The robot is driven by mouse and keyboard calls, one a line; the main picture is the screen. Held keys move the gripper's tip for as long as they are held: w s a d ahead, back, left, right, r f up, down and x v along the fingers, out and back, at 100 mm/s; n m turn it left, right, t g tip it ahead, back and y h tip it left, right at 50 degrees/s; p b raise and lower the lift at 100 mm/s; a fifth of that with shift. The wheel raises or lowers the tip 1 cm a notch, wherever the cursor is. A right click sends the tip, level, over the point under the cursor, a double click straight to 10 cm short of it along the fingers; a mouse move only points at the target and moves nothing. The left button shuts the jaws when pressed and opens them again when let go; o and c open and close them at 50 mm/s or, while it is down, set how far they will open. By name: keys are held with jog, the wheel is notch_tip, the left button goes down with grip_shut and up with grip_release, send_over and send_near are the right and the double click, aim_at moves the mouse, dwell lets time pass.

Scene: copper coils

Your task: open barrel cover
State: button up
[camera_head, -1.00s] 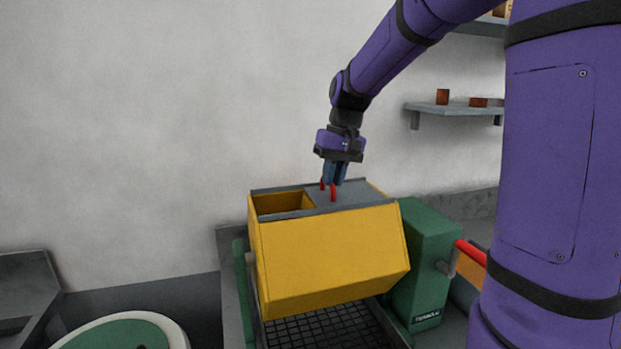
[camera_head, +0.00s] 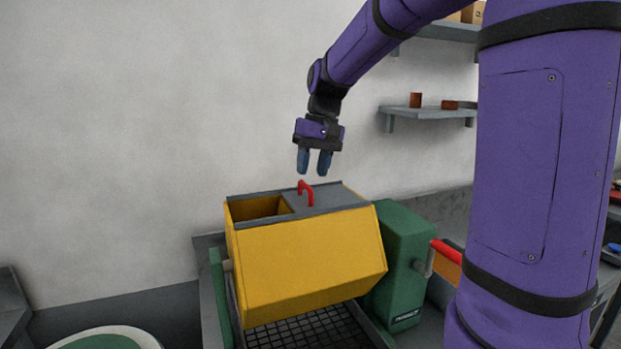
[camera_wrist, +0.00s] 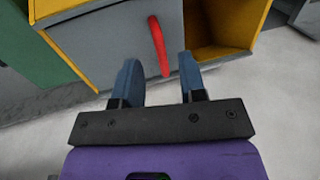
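The yellow barrel (camera_head: 305,262) sits tilted on a green stand. Its grey sliding cover (camera_head: 335,196) covers the right part of the top, and the left part is an open hole (camera_head: 258,207). A red handle (camera_head: 306,191) stands up on the cover. My gripper (camera_head: 314,171) is open and empty, a little above the handle and apart from it. In the wrist view, the red handle (camera_wrist: 159,46) shows beyond and between the two blue fingers (camera_wrist: 160,75), with the grey cover (camera_wrist: 112,45) around it and the opening (camera_wrist: 212,28) to the right.
A green housing (camera_head: 400,262) with a red crank handle (camera_head: 446,251) stands right of the barrel. A black grid (camera_head: 318,332) lies below it. A wall shelf (camera_head: 430,114) with copper pieces is at the back right. The air left of the barrel is free.

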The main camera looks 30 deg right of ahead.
notch_tip(320, 180, up, 7)
jog(key=d, duration=0.1)
jog(key=shift+s+d+r, duration=0.15)
jog(key=shift+d+r, duration=0.05)
jog(key=shift+d, duration=0.05)
dwell(0.4)
jog(key=s+a+f+n+t+h, duration=0.1)
jog(key=s+a+f, duration=0.3)
jog(key=s, duration=0.7)
jog(key=s+a+f+n+t+h, duration=0.1)
jog(key=s+a+f+t, duration=0.2)
jog(key=s, duration=0.9)
jog(key=shift+s+a+f+t, duration=0.15)
jog(key=shift+a+f+t, duration=0.3)
jog(key=shift+a, duration=0.3)
